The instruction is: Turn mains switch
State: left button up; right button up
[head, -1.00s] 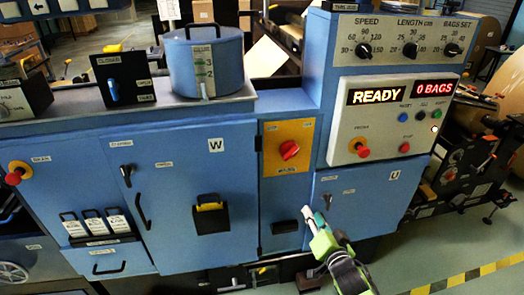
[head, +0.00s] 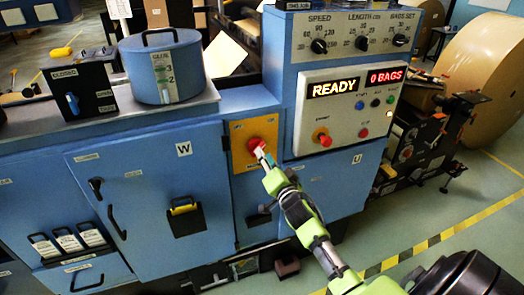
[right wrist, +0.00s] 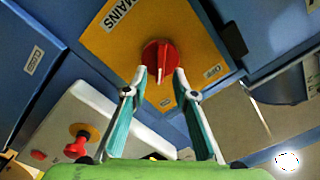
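The mains switch is a red rotary knob (head: 255,144) on an orange plate (head: 239,133) on the blue machine front. In the right wrist view the knob (right wrist: 158,55) shows a white pointer line, and the plate (right wrist: 112,41) carries a MAINS label. My right gripper (head: 262,156) is at the knob and partly covers it in the head view. In the right wrist view my right gripper (right wrist: 160,77) is open, its fingertips on either side of the knob's near edge. I cannot tell whether they touch it. My left gripper is not in view.
A white control panel (head: 345,118) with a lit READY display and buttons is right of the switch. Three dials (head: 362,43) are above it. A blue pot (head: 161,66) stands on the ledge to the left. A door handle (head: 115,222) sticks out lower left.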

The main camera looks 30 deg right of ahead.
jog(key=shift+x, duration=1.4)
grip_shut()
jog(key=shift+n, duration=0.3)
jog(key=n, duration=0.5)
jog(key=n+b, duration=0.1)
jog(key=n, duration=0.5)
jog(key=a+n, duration=0.1)
jog(key=n, duration=0.5)
jog(key=shift+w, duration=0.1)
jog(key=shift+n, duration=0.4)
